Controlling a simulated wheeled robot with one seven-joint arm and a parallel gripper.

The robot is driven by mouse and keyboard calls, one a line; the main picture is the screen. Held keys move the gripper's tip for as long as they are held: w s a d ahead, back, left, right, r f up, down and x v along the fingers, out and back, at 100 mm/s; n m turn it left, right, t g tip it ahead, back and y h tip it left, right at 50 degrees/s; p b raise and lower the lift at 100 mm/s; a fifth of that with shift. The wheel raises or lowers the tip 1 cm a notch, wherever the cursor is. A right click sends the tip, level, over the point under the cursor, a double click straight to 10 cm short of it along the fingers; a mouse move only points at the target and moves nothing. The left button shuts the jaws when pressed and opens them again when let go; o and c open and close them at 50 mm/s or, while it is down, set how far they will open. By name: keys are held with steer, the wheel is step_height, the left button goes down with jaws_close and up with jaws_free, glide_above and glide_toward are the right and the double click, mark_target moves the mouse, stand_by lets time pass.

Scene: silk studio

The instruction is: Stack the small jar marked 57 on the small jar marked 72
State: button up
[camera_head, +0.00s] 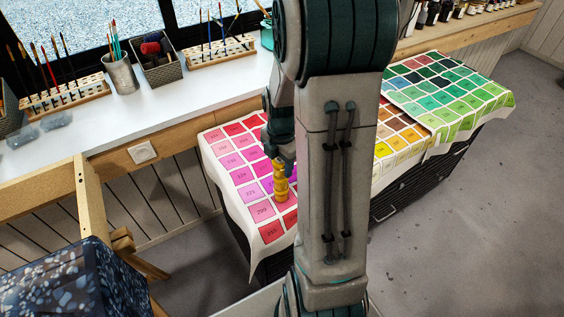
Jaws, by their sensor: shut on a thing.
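A small yellow-orange jar (279,169) is in my gripper (284,161), which is shut on its upper part from above. A second yellow-orange jar (281,190) stands upright right beneath it on the colour-chart cloth. The two form one upright column, and I cannot tell whether they touch or a small gap is left. No marks 57 or 72 can be read at this size. My arm hides the cloth just right of the jars.
The colour-chart cloth (235,170) covers a low dark cabinet. A white counter (150,110) behind it holds brush racks (65,97), a metal brush cup (121,75) and a grey basket (160,68). A dark speckled block (70,275) stands at front left. Grey floor is free at right.

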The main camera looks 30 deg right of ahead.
mark_target(280, 161)
steer(key=shift+f+b, duration=0.35)
steer(key=shift+f, duration=0.1)
steer(key=o, duration=1.1)
steer(key=shift+r, duration=0.15)
step_height(280, 161, up, 14)
steer(key=shift+f, duration=0.15)
steer(key=s+a+m+t, duration=0.1)
steer(key=s+a+m, duration=0.3)
steer(key=m, duration=0.3)
steer(key=s+a+m+t, duration=0.1)
steer(key=s+a+m, duration=0.3)
steer(key=m, duration=0.2)
steer(key=s+a+r+m+t, duration=0.1)
steer(key=s+a+m, duration=0.3)
steer(key=m, duration=0.3)
steer(key=shift+s+r+m, duration=0.1)
steer(key=shift+s+m, duration=0.15)
steer(key=shift+m, duration=0.05)
